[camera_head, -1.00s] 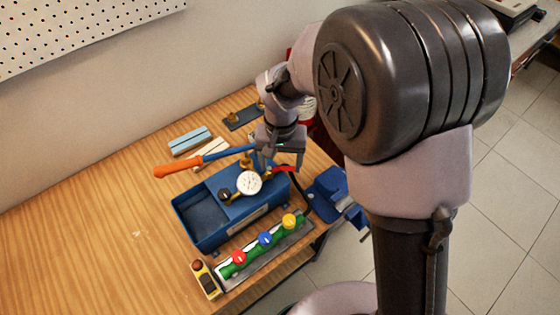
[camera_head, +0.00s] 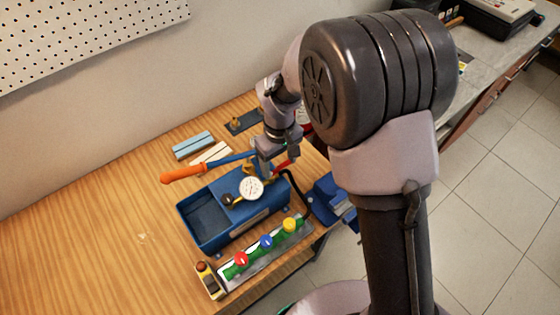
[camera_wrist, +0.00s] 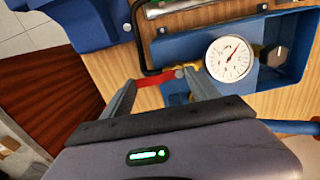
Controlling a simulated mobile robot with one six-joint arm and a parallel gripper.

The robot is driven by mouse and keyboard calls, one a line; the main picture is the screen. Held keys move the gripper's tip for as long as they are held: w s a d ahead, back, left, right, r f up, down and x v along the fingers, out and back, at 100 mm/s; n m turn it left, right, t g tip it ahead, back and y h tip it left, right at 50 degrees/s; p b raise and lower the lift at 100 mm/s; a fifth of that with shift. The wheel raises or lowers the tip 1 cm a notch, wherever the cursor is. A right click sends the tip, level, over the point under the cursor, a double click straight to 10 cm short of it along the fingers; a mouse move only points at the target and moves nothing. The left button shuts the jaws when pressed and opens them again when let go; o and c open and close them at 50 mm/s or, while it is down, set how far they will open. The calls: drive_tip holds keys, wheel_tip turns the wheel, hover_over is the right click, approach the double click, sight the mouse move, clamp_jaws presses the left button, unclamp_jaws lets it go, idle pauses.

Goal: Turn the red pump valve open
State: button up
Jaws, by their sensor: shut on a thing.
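The blue test pump (camera_head: 262,208) stands on the wooden bench, with a round white gauge (camera_head: 251,188) and a long orange-ended handle (camera_head: 183,174). Its red valve lever (camera_head: 281,166) is at the pump's right end, partly hidden by my gripper (camera_head: 272,160). In the wrist view, the red lever (camera_wrist: 148,82) lies between the two grey fingers of my gripper (camera_wrist: 158,79), which is shut on it. The gauge (camera_wrist: 229,58) shows just right of the fingers. The exact contact on the lever is hard to see.
A rail with red, blue and yellow knobs (camera_head: 265,241) lies in front of the pump. A yellow device (camera_head: 209,281) is at its left end. A blue vise (camera_head: 331,196) is at the bench's right edge. Pale blocks (camera_head: 193,145) lie behind. The bench's left side is clear.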

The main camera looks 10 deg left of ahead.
sight(280, 167)
idle(0.4)
drive_tip(key=o, duration=1.4)
wheel_tip(280, 167, up, 18)
drive_tip(key=p, duration=0.3)
drive_tip(key=shift+f+p, duration=0.25)
drive_tip(key=shift+p, duration=0.15)
